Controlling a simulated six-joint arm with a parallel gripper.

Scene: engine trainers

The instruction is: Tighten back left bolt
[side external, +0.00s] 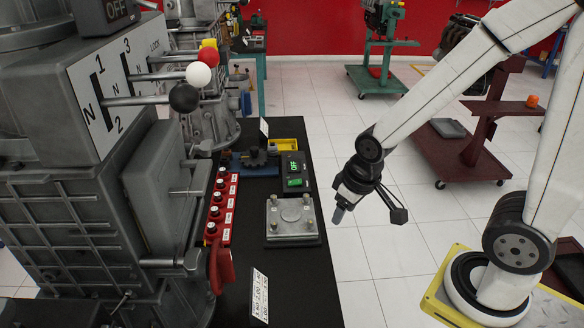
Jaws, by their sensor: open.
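A grey metal plate (291,221) with a round centre lies flat on the dark bench top. An upright bolt stands near each of its corners: one at the far left (271,201), one at the far right (307,198), one at the near left (270,228) and one at the near right (310,225). How tight each bolt sits cannot be told. My gripper (340,213) hangs to the right of the plate, past the bench edge and above the floor. It points down, is open and empty, and is apart from every bolt.
A red strip (222,205) of knobs runs beside the plate. Behind the plate are a black box with green displays (295,172) and a blue vise-like tool (252,161). A label card (260,294) lies in front.

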